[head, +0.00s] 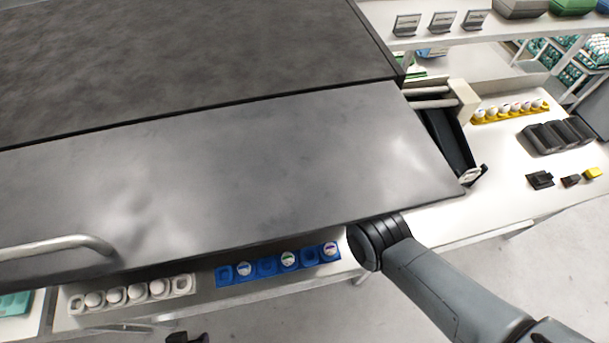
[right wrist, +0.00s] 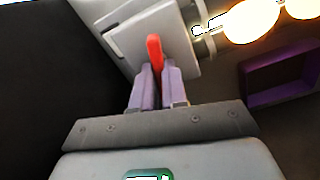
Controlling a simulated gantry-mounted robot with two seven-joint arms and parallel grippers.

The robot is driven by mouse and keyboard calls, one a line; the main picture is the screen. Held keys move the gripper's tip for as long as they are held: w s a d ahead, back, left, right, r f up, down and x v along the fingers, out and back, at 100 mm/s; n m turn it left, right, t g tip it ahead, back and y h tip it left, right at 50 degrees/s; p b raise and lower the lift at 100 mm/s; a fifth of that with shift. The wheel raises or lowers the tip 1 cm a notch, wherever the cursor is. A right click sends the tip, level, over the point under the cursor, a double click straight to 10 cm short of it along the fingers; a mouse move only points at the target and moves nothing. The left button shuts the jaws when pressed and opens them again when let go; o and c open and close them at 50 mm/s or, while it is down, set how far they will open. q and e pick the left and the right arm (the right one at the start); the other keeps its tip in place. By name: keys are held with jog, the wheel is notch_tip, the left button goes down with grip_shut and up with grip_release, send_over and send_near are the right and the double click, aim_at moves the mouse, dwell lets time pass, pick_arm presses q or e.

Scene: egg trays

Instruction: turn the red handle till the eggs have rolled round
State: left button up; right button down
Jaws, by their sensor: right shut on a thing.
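The red handle (right wrist: 154,48) stands out in the right wrist view in front of a pale plate (right wrist: 125,30). My right gripper (right wrist: 160,72) is shut on the red handle, its two fingers on either side of it. Bright, glowing rounded shapes (right wrist: 250,20), which look like eggs, show at the top right; their markings cannot be made out. In the head view my right arm (head: 440,285) reaches under the big grey panel (head: 240,170), which hides the gripper and handle. A dark piece (head: 187,338) at the bottom edge may be part of my left gripper; its jaws cannot be seen.
The panel has a bar handle (head: 60,245). Below it lie a white egg tray (head: 75,305) and a blue tray (head: 225,277). A yellow tray of eggs (head: 480,118) and black blocks (head: 560,135) stand at right. A purple compartment (right wrist: 280,80) lies beside my right gripper.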

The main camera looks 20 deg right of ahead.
dwell(0.5)
jog(key=c, duration=1.2)
grip_release()
jog(key=shift+o, duration=0.2)
jog(key=shift+r, duration=0.45)
notch_tip(320, 180, up, 10)
jog(key=p, duration=0.2)
jog(key=shift+p, duration=0.3)
